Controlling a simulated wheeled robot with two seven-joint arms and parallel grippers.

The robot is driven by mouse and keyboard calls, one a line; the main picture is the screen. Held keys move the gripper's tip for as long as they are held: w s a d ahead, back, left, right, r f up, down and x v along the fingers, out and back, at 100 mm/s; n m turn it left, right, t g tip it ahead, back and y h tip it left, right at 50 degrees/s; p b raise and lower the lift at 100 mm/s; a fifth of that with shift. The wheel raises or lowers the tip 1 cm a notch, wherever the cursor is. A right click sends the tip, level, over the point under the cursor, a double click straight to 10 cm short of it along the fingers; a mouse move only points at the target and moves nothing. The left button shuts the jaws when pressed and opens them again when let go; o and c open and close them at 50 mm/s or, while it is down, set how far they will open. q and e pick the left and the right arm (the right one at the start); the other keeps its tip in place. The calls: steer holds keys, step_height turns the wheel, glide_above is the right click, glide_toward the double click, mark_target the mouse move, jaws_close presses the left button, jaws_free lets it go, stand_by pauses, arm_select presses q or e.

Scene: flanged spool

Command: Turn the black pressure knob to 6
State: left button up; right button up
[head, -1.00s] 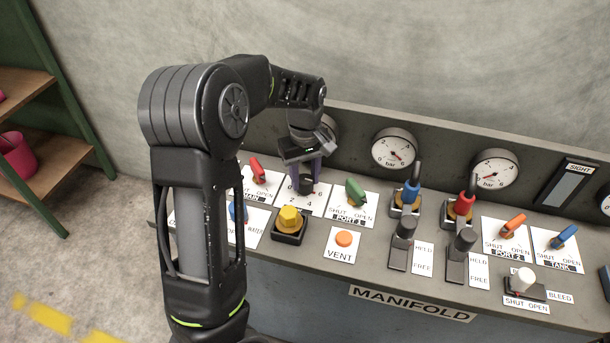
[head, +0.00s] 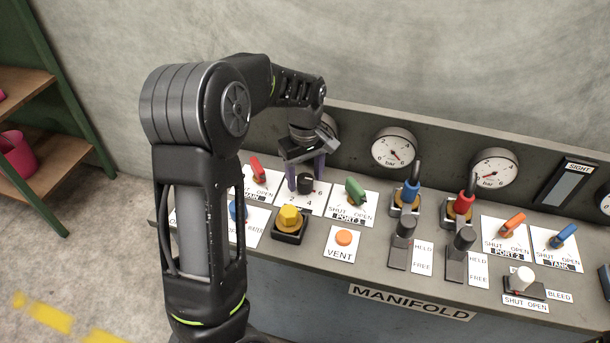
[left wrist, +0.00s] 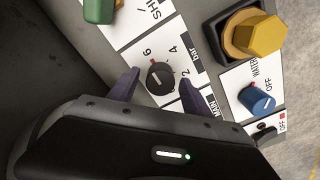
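The black pressure knob (head: 305,184) stands on a white plate with a printed scale, left of the green handle. In the left wrist view the knob (left wrist: 160,78) shows a red mark directed at the printed 6. My left gripper (head: 305,172) has purple fingers spread on either side of the knob. In the left wrist view the fingers of this left gripper (left wrist: 160,74) are apart, with gaps showing between them and the knob. The gripper is open and holds nothing. My right gripper is out of view.
A red handle (head: 257,168), a green handle (head: 355,190) and a yellow knob (head: 289,218) stand close around the black knob. An orange vent button (head: 344,238) is nearer the front. Gauges, including one dial (head: 395,148), line the back panel.

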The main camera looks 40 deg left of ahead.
mark_target(305, 178)
arm_select(q)
steer(key=shift+r+b, duration=0.35)
steer(key=shift+r, duration=3.55)
